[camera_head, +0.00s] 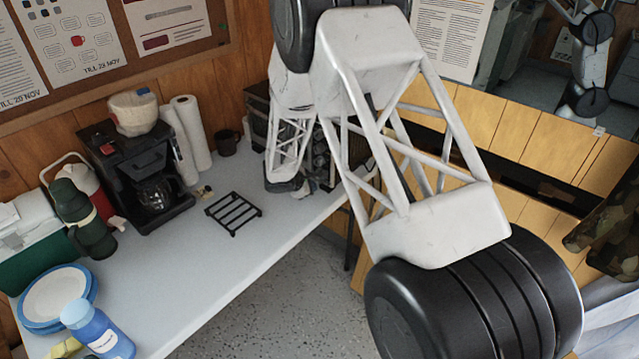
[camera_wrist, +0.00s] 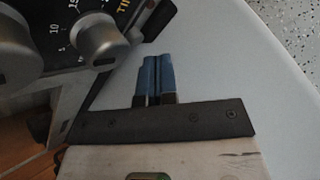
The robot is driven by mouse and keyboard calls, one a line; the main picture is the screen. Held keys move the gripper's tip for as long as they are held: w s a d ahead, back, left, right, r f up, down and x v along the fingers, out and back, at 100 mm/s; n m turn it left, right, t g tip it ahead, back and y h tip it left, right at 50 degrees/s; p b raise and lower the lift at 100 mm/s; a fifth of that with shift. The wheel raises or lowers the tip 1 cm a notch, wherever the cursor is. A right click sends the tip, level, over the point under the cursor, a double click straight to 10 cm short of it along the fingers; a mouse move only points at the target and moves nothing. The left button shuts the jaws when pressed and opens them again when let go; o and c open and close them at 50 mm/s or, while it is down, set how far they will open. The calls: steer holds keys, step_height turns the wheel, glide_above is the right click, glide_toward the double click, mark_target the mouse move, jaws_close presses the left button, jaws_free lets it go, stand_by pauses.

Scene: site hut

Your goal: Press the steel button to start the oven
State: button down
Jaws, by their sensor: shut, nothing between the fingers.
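The oven's dark control panel (camera_wrist: 58,44) fills the upper left of the wrist view, with two grey knobs, one being the timer knob (camera_wrist: 95,38) beside printed numbers. I cannot make out the steel button in either view. My gripper (camera_wrist: 152,62) has its two blue fingers together and empty, over the white table top and a little to the right of the panel. I cannot tell whether it touches anything. In the head view a dark box that looks like the oven (camera_head: 257,112) is mostly hidden behind my arm, and the gripper is not clearly seen.
On the white table (camera_head: 240,262) a black wire rack (camera_head: 233,212) lies left of my arm. A coffee maker (camera_head: 140,170), paper rolls (camera_head: 190,135) and a brown mug (camera_head: 227,142) stand further back. A blue bottle (camera_head: 100,335) and plates (camera_head: 57,297) are at the front left.

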mark_target(301, 203)
steer(key=shift+w+d, duration=0.5)
steer(key=shift+d, duration=0.05)
stand_by(1.4)
steer(key=shift+s+a, duration=0.1)
steer(key=shift+a, duration=0.05)
steer(key=shift+s+a, duration=0.45)
steer(key=shift+s, duration=0.1)
stand_by(0.4)
steer(key=shift+s+a, duration=1.7)
steer(key=shift+a, duration=0.05)
steer(key=shift+r, duration=0.1)
